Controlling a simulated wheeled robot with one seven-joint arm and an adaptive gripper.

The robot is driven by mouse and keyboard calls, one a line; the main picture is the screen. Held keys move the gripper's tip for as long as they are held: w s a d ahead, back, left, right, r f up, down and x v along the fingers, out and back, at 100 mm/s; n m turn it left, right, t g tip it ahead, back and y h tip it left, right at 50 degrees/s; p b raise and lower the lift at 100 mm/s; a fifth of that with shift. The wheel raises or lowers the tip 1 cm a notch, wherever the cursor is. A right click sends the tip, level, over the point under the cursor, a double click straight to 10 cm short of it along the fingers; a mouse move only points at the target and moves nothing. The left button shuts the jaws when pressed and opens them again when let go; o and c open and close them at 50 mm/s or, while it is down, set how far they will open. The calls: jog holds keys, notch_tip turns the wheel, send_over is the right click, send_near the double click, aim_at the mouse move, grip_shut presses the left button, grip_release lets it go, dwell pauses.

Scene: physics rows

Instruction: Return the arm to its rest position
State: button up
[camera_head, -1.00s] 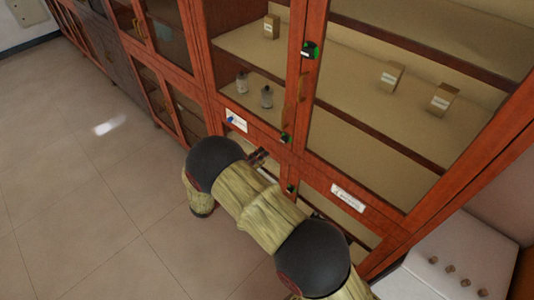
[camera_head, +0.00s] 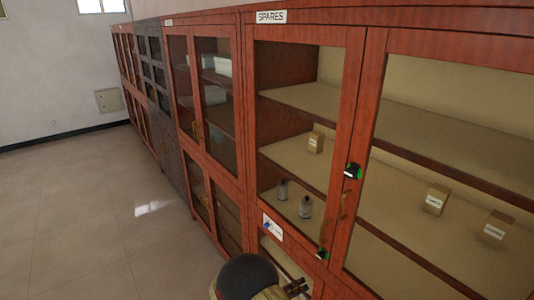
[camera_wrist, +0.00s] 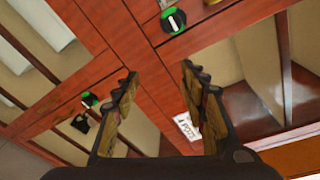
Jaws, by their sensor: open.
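My gripper (camera_wrist: 159,72) is open and empty in the wrist view, its two fingers apart in front of the red-brown cabinet front. A round green and black knob (camera_wrist: 173,20) shows beyond the fingertips, and a second one (camera_wrist: 88,100) lies to the left. In the head view, part of my arm (camera_head: 247,277) shows at the bottom edge, close to the cabinet (camera_head: 347,110), with part of my gripper (camera_head: 296,287) at its right. The rest of the arm is out of frame. The knobs also show there, an upper one (camera_head: 353,171) and a lower one (camera_head: 322,254).
The glazed cabinet row runs along the right. Behind the glass stand small boxes (camera_head: 435,199) and two bottles (camera_head: 305,207). A "SPARES" label (camera_head: 271,17) is on top. A white label (camera_head: 272,227) sits lower. The tiled floor (camera_head: 90,220) at left is clear.

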jog(key=s+d+r+m+g+y+b, duration=0.1)
jog(key=s+d+m+g+y+b, duration=0.15)
jog(key=s+m+g, duration=0.5)
jog(key=s+d+r+m+g+y+b, duration=0.1)
jog(key=s+d+r+m+g+y, duration=0.15)
jog(key=s+m, duration=0.95)
jog(key=s+d+r+m+t+y+b, duration=0.3)
jog(key=s+r+m+t+y+b, duration=0.4)
jog(key=m, duration=1)
jog(key=s+r+y+b, duration=0.2)
jog(key=s+r+b, duration=0.2)
jog(key=r, duration=0.2)
jog(key=shift+s+d, duration=0.15)
jog(key=shift+d, duration=0.25)
jog(key=shift+c, duration=0.3)
